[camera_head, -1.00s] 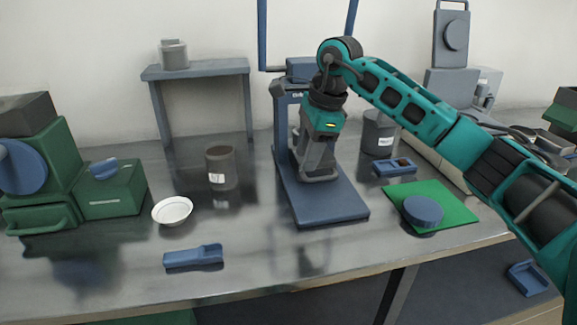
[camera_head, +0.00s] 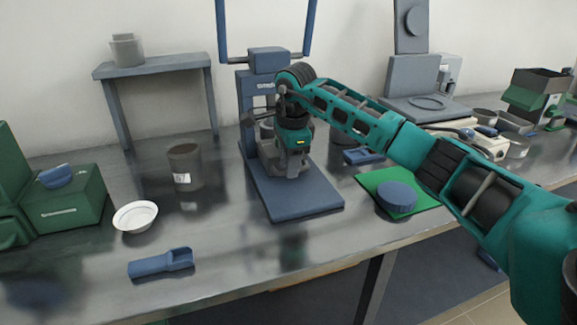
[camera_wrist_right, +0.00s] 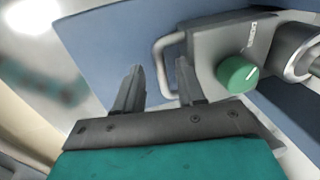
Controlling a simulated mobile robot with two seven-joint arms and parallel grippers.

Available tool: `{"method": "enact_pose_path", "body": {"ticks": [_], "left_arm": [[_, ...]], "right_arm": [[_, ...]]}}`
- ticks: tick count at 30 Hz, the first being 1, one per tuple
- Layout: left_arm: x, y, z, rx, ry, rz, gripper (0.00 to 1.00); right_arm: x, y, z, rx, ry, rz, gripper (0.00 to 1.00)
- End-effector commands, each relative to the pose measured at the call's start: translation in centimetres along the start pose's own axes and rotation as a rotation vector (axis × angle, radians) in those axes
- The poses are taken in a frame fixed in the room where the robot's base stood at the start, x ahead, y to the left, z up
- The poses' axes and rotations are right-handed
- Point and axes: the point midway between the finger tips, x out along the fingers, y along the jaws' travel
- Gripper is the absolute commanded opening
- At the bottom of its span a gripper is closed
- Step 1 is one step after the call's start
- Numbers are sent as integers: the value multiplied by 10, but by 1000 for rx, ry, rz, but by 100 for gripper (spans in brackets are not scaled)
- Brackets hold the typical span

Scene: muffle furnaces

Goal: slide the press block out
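The blue press (camera_head: 266,62) stands on the table with its flat base plate (camera_head: 305,198) reaching toward me. In the right wrist view, a grey block (camera_wrist_right: 215,50) with a looped handle (camera_wrist_right: 161,68) and a green knob (camera_wrist_right: 237,75) sits at the press; I take it for the press block. In the head view it is mostly hidden behind my right gripper (camera_head: 292,172). My right gripper is low over the base plate. Its two fingers (camera_wrist_right: 157,85) are apart, and the handle shows between them; I cannot tell whether they touch it. My left gripper is in neither view.
A green mat (camera_head: 419,207) with a blue disc (camera_head: 397,195) lies right of the press. A brown cup (camera_head: 186,167), a white dish (camera_head: 135,216) and a blue scoop (camera_head: 160,263) stand left. Table between scoop and press is clear. A green machine (camera_head: 70,205) is far left.

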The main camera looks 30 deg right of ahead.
Motion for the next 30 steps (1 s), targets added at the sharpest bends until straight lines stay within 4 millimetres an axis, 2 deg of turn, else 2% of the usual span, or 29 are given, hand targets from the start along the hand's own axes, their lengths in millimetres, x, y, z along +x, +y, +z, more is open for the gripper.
{"method": "enact_pose_path", "body": {"ticks": [3, 12, 24, 30], "left_arm": [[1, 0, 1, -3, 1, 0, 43], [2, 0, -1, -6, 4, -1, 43], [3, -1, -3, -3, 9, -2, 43], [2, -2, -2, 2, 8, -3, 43]], "right_arm": [[7, 0, 0, 0, 0, 0, 39], [9, 0, 0, 0, 0, 0, 39], [8, 0, 0, 0, 0, 0, 1], [8, 0, 0, 0, 0, 0, 0]]}}
